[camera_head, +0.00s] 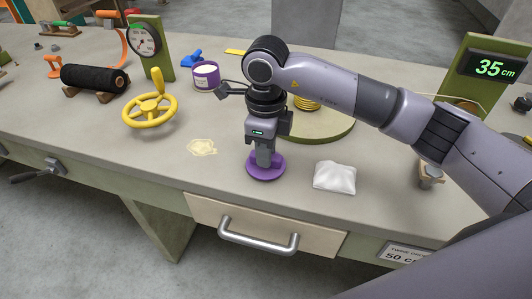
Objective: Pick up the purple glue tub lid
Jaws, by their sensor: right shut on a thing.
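The purple glue tub lid (279,171) is a flat round disc near the front edge of the workbench, above the drawer. My right gripper (263,160) points straight down at its middle and is shut on it. The fingertips hide the lid's centre, and I cannot tell whether the lid touches the bench. A purple tub with a pale label (206,78), likely the glue tub, stands further back to the left. My left gripper is not in view.
A white cloth-like bundle (335,178) lies just right of the lid, and a pale yellow patch (202,147) lies to the left. A yellow handwheel (149,110), dial gauge (145,40) and black roll (95,78) stand further left. A drawer handle (258,242) juts out below.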

